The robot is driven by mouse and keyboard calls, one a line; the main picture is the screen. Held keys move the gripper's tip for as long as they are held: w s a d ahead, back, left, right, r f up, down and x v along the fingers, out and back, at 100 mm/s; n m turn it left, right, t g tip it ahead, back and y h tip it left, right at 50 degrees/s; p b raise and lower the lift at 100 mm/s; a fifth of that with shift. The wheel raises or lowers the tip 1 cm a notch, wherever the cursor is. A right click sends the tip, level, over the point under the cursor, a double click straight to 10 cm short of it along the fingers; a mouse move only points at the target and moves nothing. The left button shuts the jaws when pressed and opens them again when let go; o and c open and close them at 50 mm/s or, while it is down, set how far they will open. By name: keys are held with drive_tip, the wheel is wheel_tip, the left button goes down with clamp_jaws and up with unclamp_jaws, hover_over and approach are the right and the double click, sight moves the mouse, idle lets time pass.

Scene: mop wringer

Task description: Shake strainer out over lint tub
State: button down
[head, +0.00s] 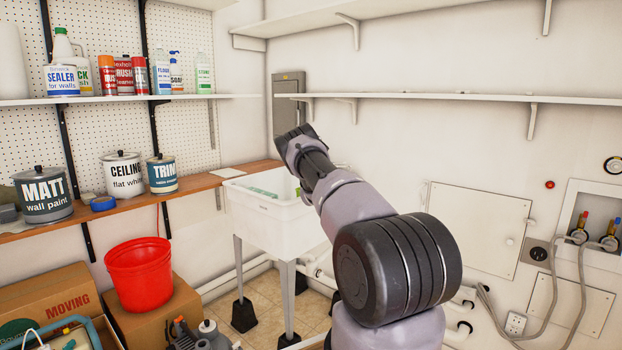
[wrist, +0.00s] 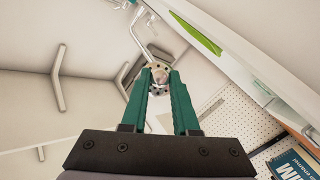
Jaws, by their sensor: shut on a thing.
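My gripper (wrist: 160,70) has green fingers, closed on a small round metal piece with dark holes, which looks like the strainer (wrist: 158,79). In the head view my dark gripper (head: 293,137) is up by the white utility sink (head: 262,222), near its back rim in the picture. The fingers and strainer are hidden there by my own arm. No container is clearly marked as the lint tub; a red bucket (head: 139,273) stands on a cardboard box to the left, and I cannot tell whether it is the tub.
A wooden shelf (head: 215,181) with paint cans runs left of the sink. A white shelf (head: 420,97) crosses the wall behind my arm. Green items (head: 263,192) lie in the sink.

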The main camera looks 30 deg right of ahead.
wheel_tip(320, 180, up, 2)
drive_tip(key=shift+r, duration=0.15)
drive_tip(key=shift+f, duration=1.05)
drive_tip(key=shift+r, duration=1.05)
